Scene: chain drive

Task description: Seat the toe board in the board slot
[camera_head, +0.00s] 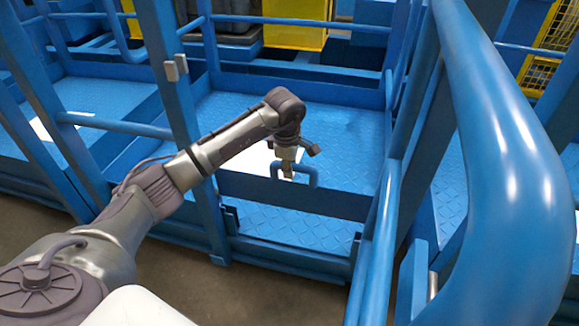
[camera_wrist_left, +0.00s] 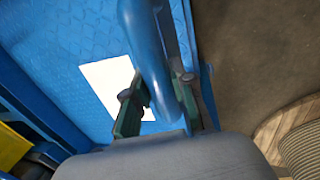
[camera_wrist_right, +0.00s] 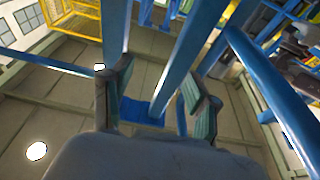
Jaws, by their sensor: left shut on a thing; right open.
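The toe board (camera_head: 325,202) is a long, flat blue plank with a blue loop handle (camera_head: 312,176) on top. My left gripper (camera_head: 288,172) is shut on the handle, which also runs between its fingers in the left wrist view (camera_wrist_left: 152,65). The board hangs above the platform's front edge, with deck visible beneath it. The board slot lies along that edge, with a dark bracket at its left end (camera_head: 231,218) and another at its right end (camera_head: 355,246). My right gripper (camera_wrist_right: 155,105) is open with nothing between its fingers in the right wrist view; the head view does not show it.
Blue posts and rails flank the opening, with one post (camera_head: 180,100) beside my left arm. A thick blue rail (camera_head: 500,130) fills the right foreground. A white sheet (camera_wrist_left: 110,88) lies on the blue deck (camera_head: 340,150). Blue bars surround my right gripper.

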